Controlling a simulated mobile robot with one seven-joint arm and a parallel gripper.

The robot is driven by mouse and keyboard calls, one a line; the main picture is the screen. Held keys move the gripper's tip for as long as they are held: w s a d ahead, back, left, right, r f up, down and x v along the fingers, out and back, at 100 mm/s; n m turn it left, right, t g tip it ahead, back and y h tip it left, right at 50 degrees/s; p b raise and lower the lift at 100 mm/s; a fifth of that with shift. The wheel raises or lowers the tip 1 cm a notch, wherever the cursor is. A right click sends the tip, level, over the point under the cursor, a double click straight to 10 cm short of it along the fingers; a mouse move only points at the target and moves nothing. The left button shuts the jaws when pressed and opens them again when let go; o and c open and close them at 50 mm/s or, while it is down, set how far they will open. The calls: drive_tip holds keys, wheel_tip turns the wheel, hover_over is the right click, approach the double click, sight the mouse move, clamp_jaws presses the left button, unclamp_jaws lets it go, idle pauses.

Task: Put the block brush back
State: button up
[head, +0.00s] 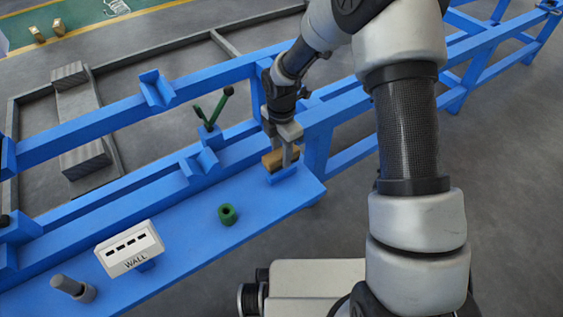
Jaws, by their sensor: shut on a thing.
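The block brush (273,161) has a tan-brown body and is in the head view right of centre on the blue bench. My gripper (284,153) reaches down from above and is shut on the brush. The brush is just above or on a small raised blue rest (284,176) near the bench's right end. I cannot tell whether it touches the rest. The gripper's fingers hide part of the brush.
Blue rails (110,119) run behind the bench.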

drive_tip(key=shift+f+b, duration=0.35)
drive_tip(key=shift+f, duration=1.1)
drive_tip(key=shift+f, duration=0.1)
drive_tip(key=o, duration=1)
wheel_tip(320, 180, up, 12)
drive_tip(key=p, duration=0.3)
drive_tip(key=shift+r, duration=0.2)
